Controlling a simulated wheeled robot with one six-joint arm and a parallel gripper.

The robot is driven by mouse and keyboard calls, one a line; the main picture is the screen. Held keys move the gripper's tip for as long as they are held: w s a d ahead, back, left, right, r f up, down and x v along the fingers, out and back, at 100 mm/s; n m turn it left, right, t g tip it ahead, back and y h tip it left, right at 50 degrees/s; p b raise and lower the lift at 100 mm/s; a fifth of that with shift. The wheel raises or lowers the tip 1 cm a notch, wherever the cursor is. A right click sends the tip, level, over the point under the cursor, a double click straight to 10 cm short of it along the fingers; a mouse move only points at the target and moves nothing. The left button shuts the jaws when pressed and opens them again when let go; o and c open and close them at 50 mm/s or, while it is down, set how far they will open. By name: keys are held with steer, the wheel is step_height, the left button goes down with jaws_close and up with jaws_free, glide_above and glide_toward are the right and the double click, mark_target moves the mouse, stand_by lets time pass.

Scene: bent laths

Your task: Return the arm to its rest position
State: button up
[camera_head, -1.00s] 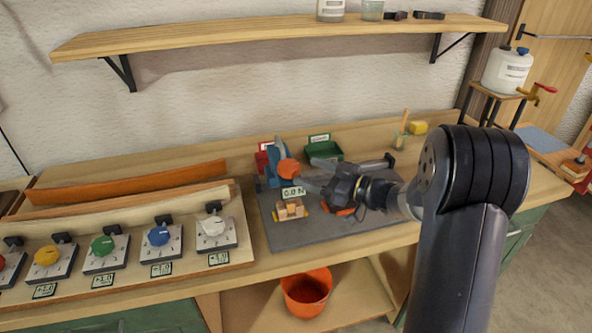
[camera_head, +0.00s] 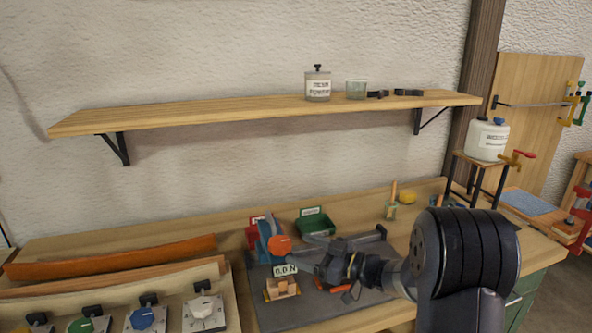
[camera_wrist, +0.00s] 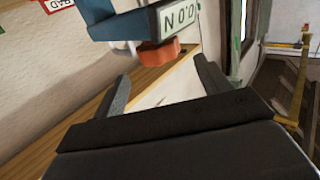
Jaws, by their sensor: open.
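My gripper (camera_head: 318,268) is at the end of my arm, over the grey mat on the bench, close to the right of a blue device with an orange knob (camera_head: 279,245). In the wrist view my two fingers (camera_wrist: 165,88) stand apart with nothing between them. A small wooden block piece (camera_head: 282,288) sits below the display. My arm hides part of the mat.
A green bin (camera_head: 317,224) and a red bin stand behind the mat. Bent laths (camera_head: 115,258) and a board with several coloured knobs (camera_head: 205,305) lie at left. A shelf (camera_head: 230,110) runs above. A white canister (camera_head: 487,140) stands on a stand at right.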

mark_target(290, 245)
steer(key=p+x, duration=0.1)
steer(key=x, duration=0.6)
steer(key=shift+a, duration=0.15)
